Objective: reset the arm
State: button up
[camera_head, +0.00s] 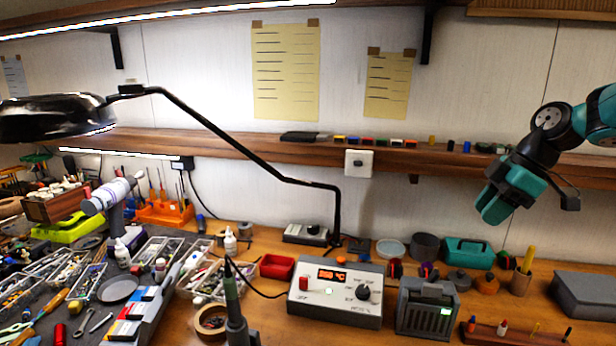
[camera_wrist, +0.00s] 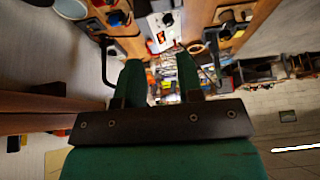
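My teal and black gripper (camera_head: 497,204) hangs at the right of the head view, pointing down and to the left. It is in the air in front of the wall and above the bench. In the wrist view my gripper (camera_wrist: 159,68) shows two green fingers spread apart. Nothing is between them; the bench and its clutter show through the gap, further off. My arm comes in from the right edge of the head view.
A wooden shelf (camera_head: 240,145) runs along the wall behind my gripper. Below stand a teal box (camera_head: 468,252), a soldering station (camera_head: 336,291) and a grey box (camera_head: 590,295). A black lamp (camera_head: 55,117) reaches over the left side. The air around my gripper looks clear.

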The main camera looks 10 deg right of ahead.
jog(key=s+a+r+m, duration=0.1)
jog(key=s+a, duration=0.2)
jog(key=a, duration=0.4)
jog(key=s+a+m+g, duration=0.1)
jog(key=s+a, duration=0.2)
jog(key=a, duration=0.3)
jog(key=s+a+r+m, duration=0.1)
jog(key=s+a, duration=0.2)
jog(key=a, duration=0.4)
jog(key=s+a+f+m, duration=0.1)
jog(key=s+a, duration=0.2)
jog(key=s, duration=0.4)
jog(key=s+a+f+m+g, duration=0.1)
jog(key=s+a+m, duration=0.1)
jog(key=s+a, duration=0.2)
jog(key=s, duration=0.3)
jog(key=shift+s+f+h, duration=0.3)
jog(key=shift+f, duration=0.1)
